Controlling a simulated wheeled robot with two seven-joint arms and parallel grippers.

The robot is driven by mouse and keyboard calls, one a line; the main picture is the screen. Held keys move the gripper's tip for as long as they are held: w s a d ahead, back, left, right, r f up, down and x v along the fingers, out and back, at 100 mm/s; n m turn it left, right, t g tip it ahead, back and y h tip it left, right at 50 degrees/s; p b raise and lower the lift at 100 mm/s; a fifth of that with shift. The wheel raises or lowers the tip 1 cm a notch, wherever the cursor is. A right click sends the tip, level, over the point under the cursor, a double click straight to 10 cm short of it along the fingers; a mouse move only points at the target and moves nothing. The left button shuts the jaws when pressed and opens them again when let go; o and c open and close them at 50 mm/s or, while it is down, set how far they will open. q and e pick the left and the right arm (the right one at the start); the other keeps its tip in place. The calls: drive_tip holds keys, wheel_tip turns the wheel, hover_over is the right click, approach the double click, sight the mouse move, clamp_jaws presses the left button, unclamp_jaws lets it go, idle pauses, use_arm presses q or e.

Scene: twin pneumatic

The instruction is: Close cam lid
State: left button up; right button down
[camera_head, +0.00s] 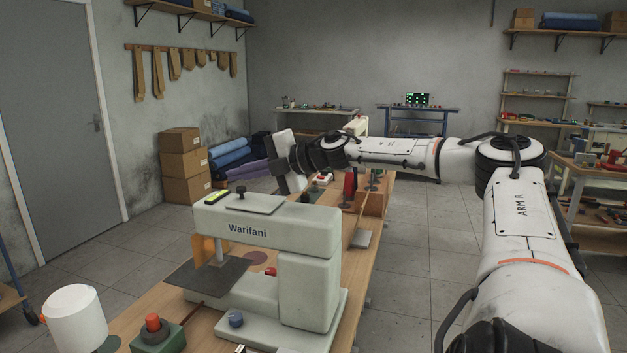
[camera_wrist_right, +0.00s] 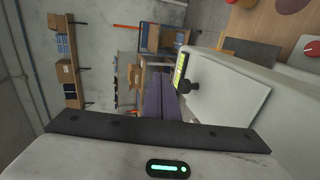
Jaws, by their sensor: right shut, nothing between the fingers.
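The pale grey-green sewing machine marked "Warifani" (camera_head: 247,231) stands on the wooden bench. On top of its arm is a dark flat lid-like plate (camera_head: 262,204) with a small black knob (camera_head: 240,196); I cannot tell whether it is fully seated. The right wrist view shows the machine's pale top (camera_wrist_right: 228,98) and a black knob (camera_wrist_right: 188,86) close by. My right gripper (camera_head: 284,161) is shut and empty, above and behind the machine top, apart from the plate. My left gripper is not in view.
A red button on a green box (camera_head: 153,323) and a white cylinder (camera_head: 76,318) stand at the bench's near left. Red and dark items (camera_head: 349,184) crowd the bench behind the machine. Cardboard boxes (camera_head: 184,165) and fabric rolls (camera_head: 230,158) lie beyond. The right floor (camera_head: 420,230) is clear.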

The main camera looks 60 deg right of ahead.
sight(242, 187)
wheel_tip(242, 187, up, 4)
drive_tip(key=p, duration=0.4)
drive_tip(key=shift+s+r, duration=0.1)
drive_tip(key=shift+r, duration=0.1)
wheel_tip(242, 187, up, 10)
drive_tip(key=shift+s+f, duration=0.2)
drive_tip(key=shift+s, duration=0.2)
drive_tip(key=shift+s+d+f, duration=0.1)
